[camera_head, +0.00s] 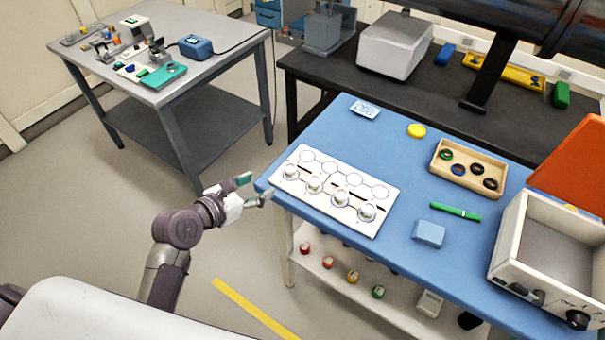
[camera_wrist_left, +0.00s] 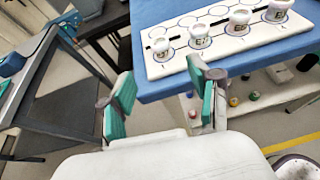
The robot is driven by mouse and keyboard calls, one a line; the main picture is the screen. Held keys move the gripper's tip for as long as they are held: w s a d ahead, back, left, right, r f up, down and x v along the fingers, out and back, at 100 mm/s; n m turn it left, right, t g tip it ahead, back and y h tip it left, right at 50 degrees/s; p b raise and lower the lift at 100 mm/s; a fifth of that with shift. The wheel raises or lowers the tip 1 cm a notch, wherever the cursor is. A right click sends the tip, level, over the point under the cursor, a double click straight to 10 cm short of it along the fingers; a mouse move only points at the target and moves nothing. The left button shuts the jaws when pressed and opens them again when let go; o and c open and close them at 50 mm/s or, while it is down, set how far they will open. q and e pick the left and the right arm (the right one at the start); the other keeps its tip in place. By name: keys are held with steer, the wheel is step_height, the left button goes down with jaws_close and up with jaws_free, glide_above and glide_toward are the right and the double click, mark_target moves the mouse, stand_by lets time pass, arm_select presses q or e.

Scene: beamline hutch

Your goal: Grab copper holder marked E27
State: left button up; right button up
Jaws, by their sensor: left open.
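A white board (camera_head: 335,188) with printed circles lies on the blue table. Several small whitish cup-like holders stand upright on its near row; the leftmost (camera_head: 290,171) is closest to my left gripper. In the left wrist view they carry dark labels starting with what looks like E, such as the end one (camera_wrist_left: 160,48) and its neighbour (camera_wrist_left: 198,37); the full marks are too small to read surely. None looks clearly copper. My left gripper (camera_head: 256,190) is open and empty, just off the table's left corner. Its teal-padded fingers (camera_wrist_left: 161,75) also show in the left wrist view, apart from the holders.
The blue table (camera_head: 400,165) also carries a wooden tray (camera_head: 447,175) of rings, a green marker (camera_head: 455,211), a blue block (camera_head: 428,233) and a white instrument box (camera_head: 510,240). Small coloured jars stand on the shelf below. A grey table (camera_head: 240,40) stands at back left; floor lies between.

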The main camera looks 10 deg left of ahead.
arm_select(q)
glide_toward(292, 167)
steer(key=x, duration=0.4)
steer(key=shift+w+d+r, duration=0.1)
steer(key=shift+w+r, duration=0.05)
steer(key=x, duration=0.5)
steer(key=shift+p, duration=0.3)
jaws_close()
